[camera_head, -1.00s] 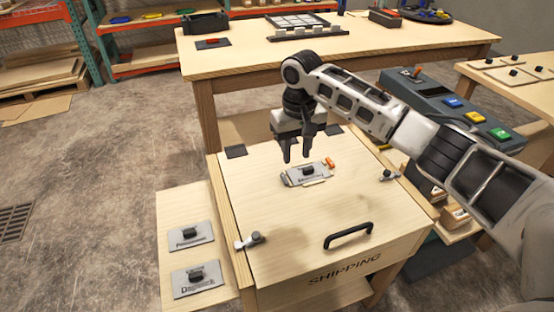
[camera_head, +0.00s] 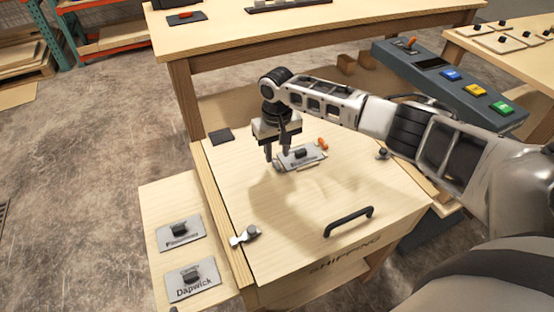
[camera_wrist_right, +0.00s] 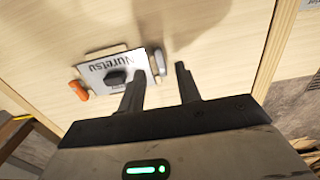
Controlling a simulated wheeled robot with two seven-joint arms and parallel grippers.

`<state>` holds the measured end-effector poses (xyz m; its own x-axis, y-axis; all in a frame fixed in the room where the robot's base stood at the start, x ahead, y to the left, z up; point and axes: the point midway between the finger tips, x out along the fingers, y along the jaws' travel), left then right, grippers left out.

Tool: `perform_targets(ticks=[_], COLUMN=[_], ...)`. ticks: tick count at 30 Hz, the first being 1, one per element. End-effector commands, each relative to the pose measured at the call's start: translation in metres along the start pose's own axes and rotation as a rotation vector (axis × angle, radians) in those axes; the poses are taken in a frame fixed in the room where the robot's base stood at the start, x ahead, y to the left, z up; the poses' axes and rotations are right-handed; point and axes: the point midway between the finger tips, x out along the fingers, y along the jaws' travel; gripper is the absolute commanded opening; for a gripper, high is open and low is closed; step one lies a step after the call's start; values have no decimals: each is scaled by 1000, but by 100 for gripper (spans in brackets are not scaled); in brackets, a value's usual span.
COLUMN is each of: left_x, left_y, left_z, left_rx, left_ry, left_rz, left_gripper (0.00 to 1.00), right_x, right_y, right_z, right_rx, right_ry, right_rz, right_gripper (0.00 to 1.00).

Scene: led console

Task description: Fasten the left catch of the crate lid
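The crate lid (camera_head: 270,215) lies flat and closed on the crate, with a black handle (camera_head: 349,221) near its front. The left catch (camera_head: 245,235) is a small silver lever with a round knob at the lid's left edge; I cannot tell if it is engaged. The right catch (camera_head: 383,153) sits at the right edge. My right gripper (camera_head: 277,158) points down over the lid's back half, beside a label plate (camera_head: 302,157). In the wrist view its fingers (camera_wrist_right: 158,88) are apart with nothing between them. My left gripper is not in view.
An orange piece (camera_head: 323,144) lies by the label plate. A side shelf at left holds two plates with black knobs (camera_head: 180,232). A console with coloured buttons (camera_head: 452,76) stands at right, beyond my right arm. A workbench (camera_head: 230,45) stands behind.

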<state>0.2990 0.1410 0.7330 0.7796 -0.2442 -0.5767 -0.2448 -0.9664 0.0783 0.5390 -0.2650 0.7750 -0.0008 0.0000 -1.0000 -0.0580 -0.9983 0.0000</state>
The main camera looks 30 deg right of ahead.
Motion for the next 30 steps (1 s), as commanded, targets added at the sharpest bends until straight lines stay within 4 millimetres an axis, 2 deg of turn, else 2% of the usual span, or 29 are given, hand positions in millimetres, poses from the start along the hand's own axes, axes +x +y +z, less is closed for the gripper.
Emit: perform_targets(ticks=[1,6,18,21,22,30], left_x=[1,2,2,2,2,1], left_y=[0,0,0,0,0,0], left_z=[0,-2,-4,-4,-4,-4], left_rx=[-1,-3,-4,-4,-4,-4], left_ry=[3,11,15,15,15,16], left_rz=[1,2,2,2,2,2], left_gripper=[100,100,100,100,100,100], right_x=[10,29,35,35,35,34], right_y=[0,0,0,0,0,0], right_z=[1,0,0,0,0,0], right_rx=[-1,0,-1,-1,-1,-9], right_ry=[-3,-1,1,0,0,0], right_rz=[1,0,0,0,0,0], right_gripper=[34,34,34,6,0,0])
